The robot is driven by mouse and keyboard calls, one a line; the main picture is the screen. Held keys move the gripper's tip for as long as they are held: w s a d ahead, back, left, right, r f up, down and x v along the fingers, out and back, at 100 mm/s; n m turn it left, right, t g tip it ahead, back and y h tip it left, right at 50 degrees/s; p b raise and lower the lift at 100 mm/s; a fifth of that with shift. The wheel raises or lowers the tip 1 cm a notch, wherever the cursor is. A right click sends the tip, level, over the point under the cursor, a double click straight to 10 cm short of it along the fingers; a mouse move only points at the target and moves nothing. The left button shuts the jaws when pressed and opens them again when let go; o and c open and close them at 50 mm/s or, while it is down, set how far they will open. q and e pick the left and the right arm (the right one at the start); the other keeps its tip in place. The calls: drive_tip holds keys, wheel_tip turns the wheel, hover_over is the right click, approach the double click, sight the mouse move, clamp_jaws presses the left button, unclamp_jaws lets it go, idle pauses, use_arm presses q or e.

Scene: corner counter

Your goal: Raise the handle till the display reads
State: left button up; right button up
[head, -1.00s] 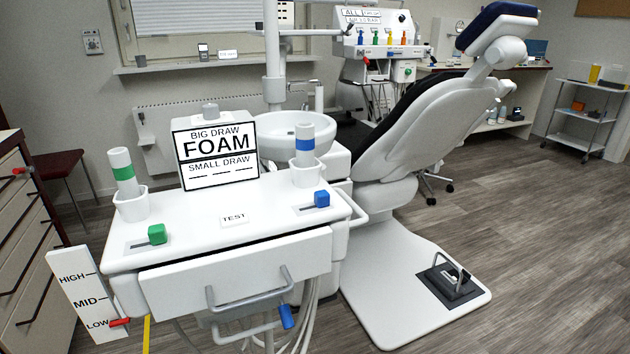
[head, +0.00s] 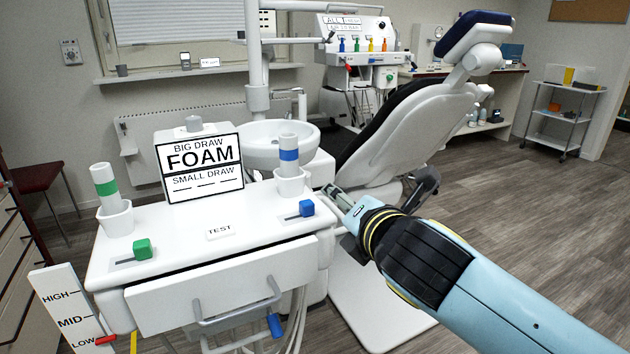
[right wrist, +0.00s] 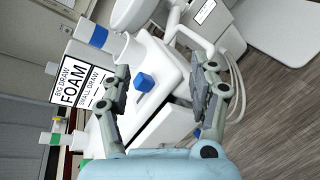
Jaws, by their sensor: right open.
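The display (head: 200,168) on the white unit reads BIG DRAW FOAM, with blank dashes under SMALL DRAW; it also shows in the right wrist view (right wrist: 75,93). A grey bar handle (head: 236,317) is on the drawer front. Below it hangs a lever with a blue grip (head: 274,325). A red pointer (head: 106,340) sits at LOW on the HIGH-MID-LOW scale (head: 68,310). My right gripper (head: 345,204) is right of the unit's edge, touching none of these; its fingers are spread and empty in the right wrist view (right wrist: 165,80). My left gripper is out of view.
The tray top carries a green slider knob (head: 142,249), a blue slider knob (head: 307,208), a TEST label (head: 220,231), and green-banded (head: 106,185) and blue-banded (head: 289,155) cylinders in cups. The dental chair (head: 400,135) stands behind my right arm. Open floor lies at right.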

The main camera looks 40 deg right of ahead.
sight(293, 157)
drive_tip(key=w+r+n+t, duration=0.1)
drive_tip(key=n, duration=0.2)
drive_tip(key=w+a+r+n+t+y, duration=0.1)
drive_tip(key=w+n, duration=0.1)
drive_tip(key=n, duration=0.1)
drive_tip(key=w+a+r+n+t, duration=0.1)
drive_tip(key=n, duration=0.3)
drive_tip(key=shift+w+r, duration=0.3)
drive_tip(key=shift+r, duration=0.05)
drive_tip(key=shift+w+a+r+n+t+y, duration=0.15)
drive_tip(key=shift+w+n+t+y, duration=0.2)
drive_tip(key=shift+n, duration=0.35)
drive_tip(key=shift+w+r+n, duration=0.1)
drive_tip(key=shift+w+n, duration=0.1)
drive_tip(key=shift+n, duration=0.1)
drive_tip(key=x, duration=1)
drive_tip(key=shift+w, duration=0.1)
drive_tip(key=shift+r, duration=0.1)
clamp_jaws()
